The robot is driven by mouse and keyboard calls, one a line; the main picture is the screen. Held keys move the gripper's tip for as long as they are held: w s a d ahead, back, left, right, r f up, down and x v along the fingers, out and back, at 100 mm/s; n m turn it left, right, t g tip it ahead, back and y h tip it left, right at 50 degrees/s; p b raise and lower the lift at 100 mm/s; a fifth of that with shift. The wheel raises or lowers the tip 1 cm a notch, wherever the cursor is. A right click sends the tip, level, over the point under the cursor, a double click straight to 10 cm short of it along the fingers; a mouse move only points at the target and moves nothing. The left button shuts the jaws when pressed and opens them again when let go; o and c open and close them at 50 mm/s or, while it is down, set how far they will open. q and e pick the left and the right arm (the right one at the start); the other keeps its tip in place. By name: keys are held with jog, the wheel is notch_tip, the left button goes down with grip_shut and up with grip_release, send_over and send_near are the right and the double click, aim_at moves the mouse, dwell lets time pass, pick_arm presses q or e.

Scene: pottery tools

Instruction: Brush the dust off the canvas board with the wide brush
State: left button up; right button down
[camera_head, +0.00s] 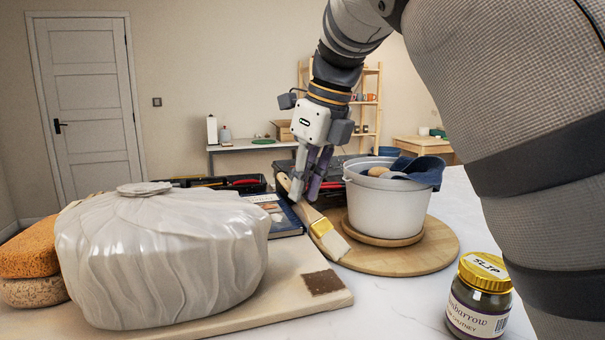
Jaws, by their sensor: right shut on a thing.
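The wide brush (331,243) has a wooden handle, a yellow ferrule and pale bristles. My right gripper (304,197) comes down from above and is shut on the brush's handle. The bristles point down and toward the front right, near the edge of the round wooden board; I cannot tell whether they touch anything. The pale canvas board (285,300) lies on the white table, with a square brown patch of dust (322,282) near its right corner. A large plastic-wrapped lump (160,255) covers much of the board. My left gripper is not in view.
A white bucket (385,207) with a blue cloth stands on a round wooden board (440,245), close right of the brush. A slip jar (480,297) stands at front right. A book (275,213) lies behind the canvas board. Sponges (28,250) are at left.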

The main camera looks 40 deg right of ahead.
aim_at(303, 201)
jog(key=x, duration=0.4)
jog(key=shift+s+d+f, duration=0.1)
jog(key=shift+s+f, duration=0.15)
jog(key=shift+s, duration=0.1)
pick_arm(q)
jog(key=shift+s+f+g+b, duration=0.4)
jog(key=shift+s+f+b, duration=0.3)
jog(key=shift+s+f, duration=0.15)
pick_arm(e)
jog(key=w+a, duration=0.1)
jog(key=w, duration=0.4)
jog(key=shift+w+a+r, duration=0.15)
jog(key=shift+w+a, duration=0.25)
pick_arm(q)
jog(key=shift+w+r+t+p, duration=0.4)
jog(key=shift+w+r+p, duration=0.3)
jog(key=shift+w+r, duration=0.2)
pick_arm(e)
jog(key=s+d+f, duration=0.1)
jog(key=s+d, duration=0.2)
jog(key=s, duration=0.3)
jog(key=shift+d+f, duration=0.2)
jog(key=shift+d, duration=0.05)
